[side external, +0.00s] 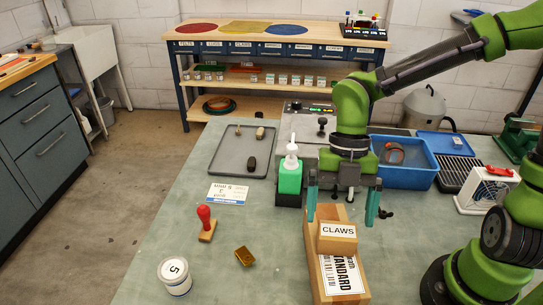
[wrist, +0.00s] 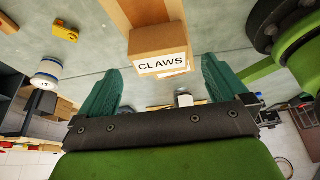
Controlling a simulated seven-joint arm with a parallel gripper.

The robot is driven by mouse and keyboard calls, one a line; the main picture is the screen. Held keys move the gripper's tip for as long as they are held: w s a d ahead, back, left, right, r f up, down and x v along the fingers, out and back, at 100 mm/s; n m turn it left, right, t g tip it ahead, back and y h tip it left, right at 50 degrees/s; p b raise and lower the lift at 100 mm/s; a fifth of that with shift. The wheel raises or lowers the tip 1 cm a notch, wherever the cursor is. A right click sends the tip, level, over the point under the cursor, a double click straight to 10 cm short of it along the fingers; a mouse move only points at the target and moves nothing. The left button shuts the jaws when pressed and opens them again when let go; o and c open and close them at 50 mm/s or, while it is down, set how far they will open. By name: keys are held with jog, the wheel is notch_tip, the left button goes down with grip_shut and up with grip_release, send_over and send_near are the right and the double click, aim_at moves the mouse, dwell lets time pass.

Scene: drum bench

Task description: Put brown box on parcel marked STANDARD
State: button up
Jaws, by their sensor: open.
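The brown box (side external: 338,245), labelled CLAWS, sits on top of the long parcel marked STANDARD (side external: 343,272). It appears level, and part of the parcel shows in front of and behind it. My gripper (side external: 341,218) is open and empty, its two teal fingers spread wider than the box. In the wrist view the box (wrist: 157,42) lies beyond the fingertips of my gripper (wrist: 160,72), between their lines and apparently untouched. The parcel (wrist: 128,12) shows behind it there. The box hides part of the parcel's top and label.
A green pump bottle (side external: 290,175), a red-handled stamp (side external: 206,222), a small gold block (side external: 244,256) and a white tub (side external: 174,276) stand left of the parcel. A blue bin (side external: 408,178) and a white fan unit (side external: 487,189) are at the right. The front left bench is mostly clear.

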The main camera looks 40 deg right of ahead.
jog(key=v, duration=0.7)
jog(key=d+r+m+t, duration=0.1)
jog(key=d+m+t, duration=0.2)
jog(key=m, duration=0.7)
jog(key=s+d+r+m+t, duration=0.1)
jog(key=d+m+t, duration=0.2)
jog(key=m, duration=0.7)
jog(key=s+d+r+m+t+h, duration=0.1)
jog(key=m+t, duration=0.3)
jog(key=m, duration=0.7)
jog(key=shift+s+d+r, duration=0.25)
jog(key=shift+d+r, duration=0.15)
jog(key=shift+d, duration=0.5)
